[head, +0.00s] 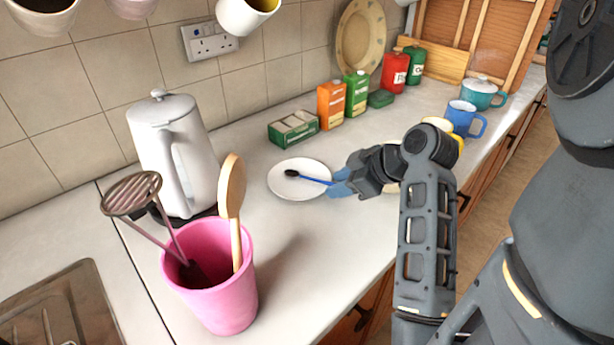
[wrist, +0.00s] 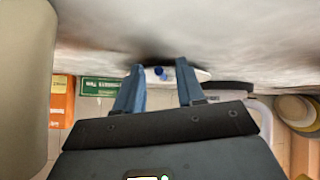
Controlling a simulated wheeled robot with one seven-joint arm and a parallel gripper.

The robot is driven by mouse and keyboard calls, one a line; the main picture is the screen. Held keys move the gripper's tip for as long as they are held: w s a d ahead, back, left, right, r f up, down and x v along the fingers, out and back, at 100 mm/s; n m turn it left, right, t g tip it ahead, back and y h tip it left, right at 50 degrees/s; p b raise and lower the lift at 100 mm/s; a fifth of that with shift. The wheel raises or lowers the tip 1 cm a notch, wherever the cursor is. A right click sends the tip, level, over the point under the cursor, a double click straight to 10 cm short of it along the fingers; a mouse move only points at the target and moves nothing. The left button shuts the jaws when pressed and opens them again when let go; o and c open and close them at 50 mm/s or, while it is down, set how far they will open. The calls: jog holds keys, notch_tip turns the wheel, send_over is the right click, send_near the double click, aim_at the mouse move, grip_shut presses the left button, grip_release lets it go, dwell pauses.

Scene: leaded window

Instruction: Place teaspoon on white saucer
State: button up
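The white saucer (head: 287,188) lies on the counter near the middle of the head view. The teaspoon (head: 314,180) has a dark bowl and a blue handle. Its bowl is over the saucer, and its handle points right toward my gripper (head: 340,184). In the wrist view my gripper (wrist: 160,66) has its two blue fingers apart. The blue end of the teaspoon (wrist: 161,72) shows between them, with gaps on both sides. The rim of the saucer (wrist: 202,75) shows just beyond the fingers. Whether the handle touches the saucer's rim is unclear.
A pink utensil pot (head: 215,290) and a white kettle (head: 168,150) stand left of the saucer. Several cartons, including an orange one (head: 331,105), stand behind it. A blue mug (head: 462,118) and a teal pot (head: 481,93) are at the right. The counter in front is clear.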

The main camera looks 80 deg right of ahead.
jog(key=shift+c, duration=0.5)
grip_shut()
jog(key=shift+r, duration=0.5)
jog(key=r, duration=0.3)
jog(key=shift+s+d+r, duration=0.15)
jog(key=shift+d+r, duration=0.1)
jog(key=s+d+r, duration=0.5)
jog(key=s+d, duration=0.1)
jog(key=shift+s+d+r+p, duration=0.25)
jog(key=shift+s+r+p, duration=0.05)
jog(key=shift+r+p, duration=0.1)
jog(key=shift+s+d+r+p, duration=0.35)
jog(key=shift+s+d+p, duration=0.25)
jog(key=shift+s+d, duration=0.05)
